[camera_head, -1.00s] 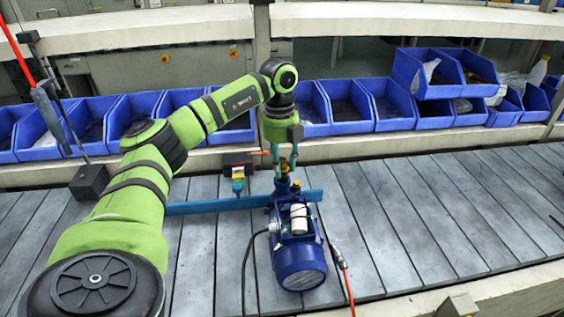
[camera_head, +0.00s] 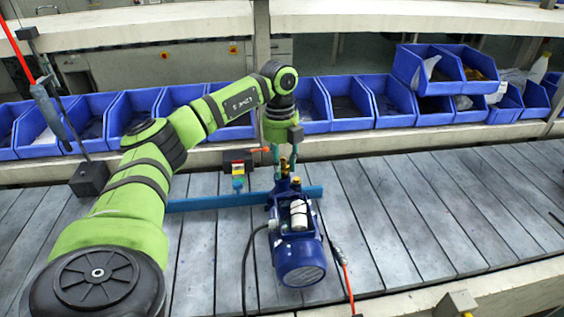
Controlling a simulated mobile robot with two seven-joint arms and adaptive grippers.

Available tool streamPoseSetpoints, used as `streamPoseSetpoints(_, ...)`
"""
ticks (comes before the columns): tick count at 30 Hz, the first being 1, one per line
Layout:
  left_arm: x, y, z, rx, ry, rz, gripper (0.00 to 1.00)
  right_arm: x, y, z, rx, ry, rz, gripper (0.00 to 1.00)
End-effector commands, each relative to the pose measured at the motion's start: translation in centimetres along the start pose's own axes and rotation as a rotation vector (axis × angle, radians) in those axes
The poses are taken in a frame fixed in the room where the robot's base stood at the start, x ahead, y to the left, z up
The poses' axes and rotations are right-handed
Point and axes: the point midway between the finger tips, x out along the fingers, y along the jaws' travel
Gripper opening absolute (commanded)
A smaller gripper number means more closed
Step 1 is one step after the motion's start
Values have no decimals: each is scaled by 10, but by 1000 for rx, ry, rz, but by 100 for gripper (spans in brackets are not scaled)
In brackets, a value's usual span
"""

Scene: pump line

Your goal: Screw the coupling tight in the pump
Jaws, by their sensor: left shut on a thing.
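The blue pump (camera_head: 300,261) lies on the grey slatted conveyor, its round motor end toward me and a pale cylinder on top. My left gripper (camera_head: 285,165) points down at the pump's far end, coming from above. Its teal fingers are shut on a small brass-coloured piece, the coupling (camera_head: 285,163), at the top of the pump's far port. Fingers partly cover it, so I cannot tell how deep it sits. A second small brass fitting (camera_head: 296,182) shows just nearer on the pump. My right gripper is not in view.
A blue bar (camera_head: 220,202) crosses the conveyor behind the pump. Blue bins (camera_head: 345,106) line the back. A black cable and a red-tipped lead flank the pump.

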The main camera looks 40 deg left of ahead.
Motion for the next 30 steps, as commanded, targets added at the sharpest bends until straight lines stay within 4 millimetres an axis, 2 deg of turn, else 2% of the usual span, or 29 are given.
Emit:
streamPoseSetpoints(29,5,0,0,0,1,1,3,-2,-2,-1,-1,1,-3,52)
streamPoseSetpoints(30,5,0,0,0,0,0,52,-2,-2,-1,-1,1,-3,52)
